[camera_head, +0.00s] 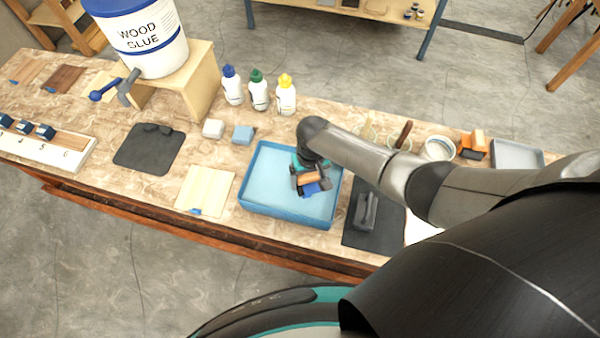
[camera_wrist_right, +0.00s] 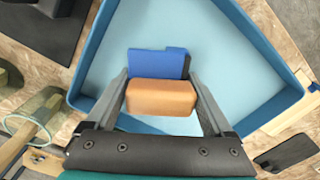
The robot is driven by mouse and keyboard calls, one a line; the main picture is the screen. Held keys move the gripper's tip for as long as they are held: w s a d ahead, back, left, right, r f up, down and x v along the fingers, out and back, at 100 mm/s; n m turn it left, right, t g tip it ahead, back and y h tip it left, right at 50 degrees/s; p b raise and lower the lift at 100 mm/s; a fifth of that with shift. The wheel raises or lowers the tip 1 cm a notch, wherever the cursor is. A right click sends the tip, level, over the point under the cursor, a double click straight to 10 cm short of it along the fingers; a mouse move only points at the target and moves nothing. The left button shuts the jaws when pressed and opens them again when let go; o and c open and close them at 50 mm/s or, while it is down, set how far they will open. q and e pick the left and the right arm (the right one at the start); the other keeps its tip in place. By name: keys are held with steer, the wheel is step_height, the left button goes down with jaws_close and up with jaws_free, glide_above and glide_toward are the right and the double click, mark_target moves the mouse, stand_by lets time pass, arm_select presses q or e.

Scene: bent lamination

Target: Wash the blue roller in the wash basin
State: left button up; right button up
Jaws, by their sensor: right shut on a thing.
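The wash basin (camera_head: 264,208) is a blue, open-topped rectangular tray on the workbench, with a pale blue inside. It also shows in the wrist view (camera_wrist_right: 262,112). My right gripper (camera_head: 308,180) is over the basin, pointing down. Its fingers are shut on the orange block-like part of a tool; the tool's blue part, which I take for the blue roller (camera_head: 312,189), sticks out beyond. In the wrist view the blue roller (camera_wrist_right: 158,62) lies just past the orange part (camera_wrist_right: 160,97). I cannot tell whether it touches the basin floor. My left gripper is not in view.
Right of the basin, a grey tool (camera_head: 365,210) rests on a dark mat (camera_head: 390,225). Left are a pale board (camera_head: 205,188) and a black mat (camera_head: 148,150). Several bottles (camera_head: 258,90) and a glue bucket (camera_head: 140,35) stand behind.

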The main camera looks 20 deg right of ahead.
steer(key=shift+s+d, duration=0.15)
steer(key=shift+d, duration=0.1)
steer(key=r+p, duration=0.1)
steer(key=a+r+p, duration=0.1)
steer(key=r, duration=0.1)
steer(key=w+r+p, duration=0.1)
steer(key=p, duration=0.1)
steer(key=shift+w+a+r, duration=0.1)
steer(key=shift+a+r, duration=0.15)
steer(key=shift+a, duration=0.15)
steer(key=shift+w+a+r, duration=0.15)
steer(key=shift+a+r, duration=0.05)
steer(key=shift+r, duration=0.3)
steer(key=shift+w+a+r, duration=0.1)
steer(key=shift+a+r, duration=0.1)
steer(key=shift+r, duration=0.25)
stand_by(0.4)
steer(key=shift+r, duration=2.45)
